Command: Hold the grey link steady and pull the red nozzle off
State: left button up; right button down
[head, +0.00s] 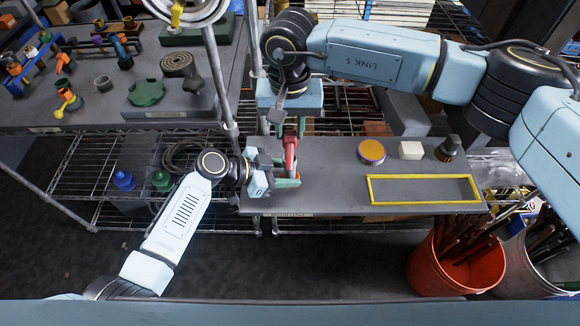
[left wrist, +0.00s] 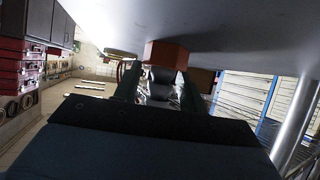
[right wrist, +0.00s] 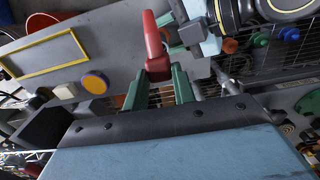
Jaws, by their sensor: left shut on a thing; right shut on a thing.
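The red nozzle (head: 290,155) stands over the left part of the grey bench. In the right wrist view the red nozzle (right wrist: 153,42) is between the green fingers of my right gripper (right wrist: 160,85), which is shut on it. In the head view my right gripper (head: 290,128) reaches in from above and behind. My left gripper (head: 280,180) is just below the nozzle, shut on the grey link. The link is mostly hidden by the grippers; a dark part shows between the fingers in the left wrist view. I cannot tell whether nozzle and link are still joined.
The grey bench (head: 330,180) holds an orange disc with a purple rim (head: 372,152), a white block (head: 411,150), a dark knob (head: 448,148) and an empty yellow frame (head: 424,176). A red bucket (head: 440,270) stands at lower right. Another cluttered bench (head: 100,110) is at left.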

pick_arm(q)
jog(key=o, duration=0.9)
jog(key=shift+s+a+f, duration=0.1)
jog(key=shift+f, duration=0.25)
jog(key=shift+c, duration=0.2)
jog(key=shift+o, duration=1.6)
jog(key=shift+r, duration=0.2)
jog(key=shift+r, duration=0.1)
jog(key=v, duration=1.1)
jog(key=shift+s+a+r, duration=0.1)
jog(key=shift+a, duration=0.3)
